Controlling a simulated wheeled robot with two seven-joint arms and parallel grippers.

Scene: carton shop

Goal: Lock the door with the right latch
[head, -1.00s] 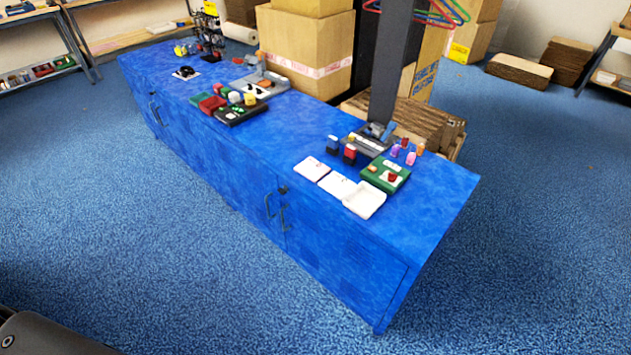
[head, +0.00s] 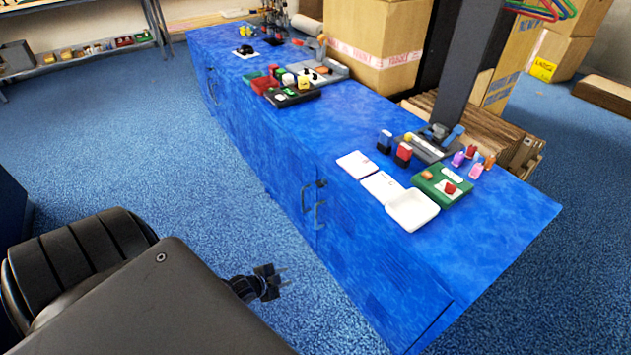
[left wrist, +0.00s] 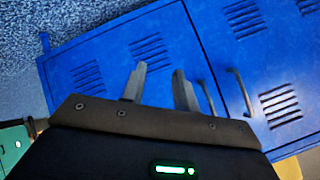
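The blue cabinet (head: 262,160) has a pair of doors in its near half, and both look closed. The left door's handle (head: 305,198) and the right door's handle (head: 320,214) sit side by side at the seam. A small dark fitting, perhaps the latch (head: 321,183), is just above the right handle. My left gripper (head: 281,277) is open and empty, in front of the cabinet and apart from it. In the left wrist view its spread fingers (left wrist: 158,86) point toward vented blue doors (left wrist: 215,50) with two handles (left wrist: 238,92). My right gripper is not in view.
The cabinet top holds a white tray (head: 413,210), white cards (head: 381,187), a green box (head: 443,186) and several small stamps. Cartons (head: 375,45) and a dark post (head: 467,60) stand behind. The blue carpet before the doors is clear apart from my arm.

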